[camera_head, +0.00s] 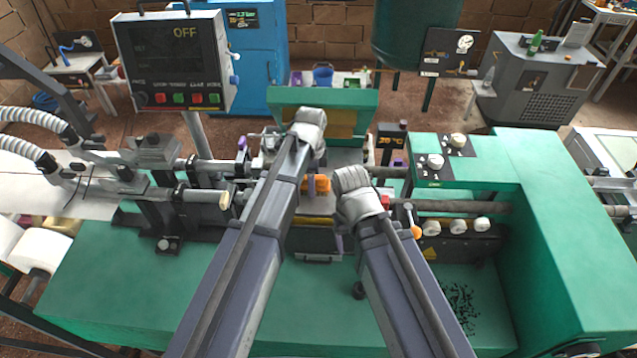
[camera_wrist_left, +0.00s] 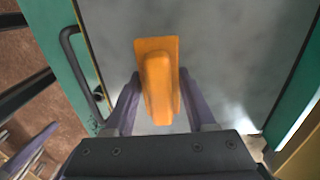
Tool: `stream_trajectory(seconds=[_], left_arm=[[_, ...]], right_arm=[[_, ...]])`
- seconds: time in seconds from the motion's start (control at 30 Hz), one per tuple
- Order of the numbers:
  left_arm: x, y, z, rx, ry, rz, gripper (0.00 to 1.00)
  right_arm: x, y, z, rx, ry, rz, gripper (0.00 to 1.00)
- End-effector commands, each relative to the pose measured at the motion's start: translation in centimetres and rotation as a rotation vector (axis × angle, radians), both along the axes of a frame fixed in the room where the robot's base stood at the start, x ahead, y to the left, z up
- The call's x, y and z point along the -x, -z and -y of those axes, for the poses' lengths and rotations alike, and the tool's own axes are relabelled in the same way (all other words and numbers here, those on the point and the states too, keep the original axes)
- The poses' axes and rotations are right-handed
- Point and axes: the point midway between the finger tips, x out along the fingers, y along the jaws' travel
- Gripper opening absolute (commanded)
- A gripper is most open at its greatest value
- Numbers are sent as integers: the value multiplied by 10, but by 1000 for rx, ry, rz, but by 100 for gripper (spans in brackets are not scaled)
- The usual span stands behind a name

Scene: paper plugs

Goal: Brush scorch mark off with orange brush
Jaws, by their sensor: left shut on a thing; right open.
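The orange brush (camera_wrist_left: 158,80) is between the two purple fingers of my left gripper (camera_wrist_left: 160,98), which is shut on it. Under it in the left wrist view is a smooth grey plate (camera_wrist_left: 235,50) with dark and pale cloudy patches. I cannot tell which patch is the scorch mark. In the head view, an orange block (camera_head: 318,183) that looks like the brush shows between my arms. My left gripper is mostly hidden behind its arm there. My right gripper (camera_head: 340,243) is open, low at the machine's middle, and mostly hidden by its own wrist.
The green machine (camera_head: 140,290) fills the front. A control panel (camera_head: 172,62) reading OFF stands at the left. Rollers and clamps cross the middle. A green box with white knobs (camera_head: 450,160) is at the right. A dark handle (camera_wrist_left: 75,65) sits beside the plate.

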Motion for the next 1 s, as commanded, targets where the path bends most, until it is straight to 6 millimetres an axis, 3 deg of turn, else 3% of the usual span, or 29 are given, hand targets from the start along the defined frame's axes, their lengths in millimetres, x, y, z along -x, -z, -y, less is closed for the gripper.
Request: stream_trajectory(seconds=[0.27,0.7,1.0], left_arm=[[0,1,-8,-5,-2,0,11],[0,-1,21,-2,1,0,11],[0,0,26,-2,-1,0,11]], right_arm=[[0,1,0,0,0,0,71],[0,-1,0,0,0,0,71],[0,0,0,0,0,0,71]])
